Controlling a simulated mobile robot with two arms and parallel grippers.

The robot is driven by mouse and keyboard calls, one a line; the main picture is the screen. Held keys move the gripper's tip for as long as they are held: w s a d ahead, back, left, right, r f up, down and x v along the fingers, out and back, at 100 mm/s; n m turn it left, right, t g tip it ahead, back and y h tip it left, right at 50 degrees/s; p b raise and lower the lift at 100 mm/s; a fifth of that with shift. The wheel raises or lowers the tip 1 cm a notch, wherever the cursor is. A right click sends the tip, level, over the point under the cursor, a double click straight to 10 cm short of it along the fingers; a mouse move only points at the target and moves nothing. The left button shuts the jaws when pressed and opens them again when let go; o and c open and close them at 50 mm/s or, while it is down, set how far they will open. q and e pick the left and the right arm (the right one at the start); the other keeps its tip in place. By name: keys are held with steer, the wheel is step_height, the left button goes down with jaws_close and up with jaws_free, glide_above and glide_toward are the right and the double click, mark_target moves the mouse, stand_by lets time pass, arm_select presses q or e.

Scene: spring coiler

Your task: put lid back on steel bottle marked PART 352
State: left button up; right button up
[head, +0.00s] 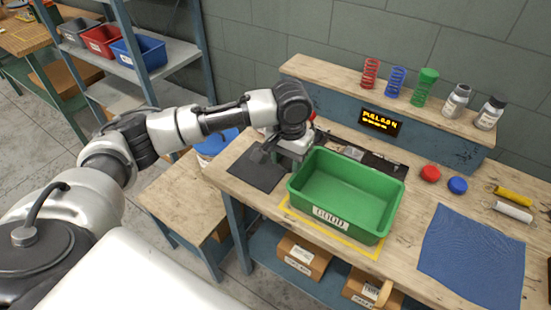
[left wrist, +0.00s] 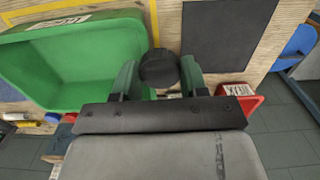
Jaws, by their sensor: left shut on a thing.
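My left gripper (head: 263,152) is over the bench, at the left end of the green bin (head: 308,203) and near the dark mat. In the left wrist view, its two fingers (left wrist: 160,76) are shut on a round black lid (left wrist: 159,67). In the head view I cannot make out the lid. Two steel bottles stand upright on the raised shelf at the right. The left bottle (head: 455,104) has a greyish top; the right bottle (head: 488,116) has a black top. Their labels are too small to read. My right gripper is not in view.
The dark mat (head: 257,169) lies left of the bin. Red, blue and green springs (head: 396,82) stand on the raised shelf (head: 330,75). A red cap (head: 430,173), a blue cap (head: 457,185) and a blue cloth (head: 470,255) lie right of the bin.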

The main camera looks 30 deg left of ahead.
arm_select(q)
steer(key=shift+d+r, duration=0.15)
steer(key=shift+d, duration=0.1)
steer(key=shift+s, duration=0.15)
steer(key=s+d, duration=0.2)
steer(key=s, duration=1)
steer(key=shift+s+r+n, duration=0.15)
steer(key=shift+r+n, duration=0.1)
steer(key=shift+n, duration=0.05)
steer(key=shift+a, duration=0.15)
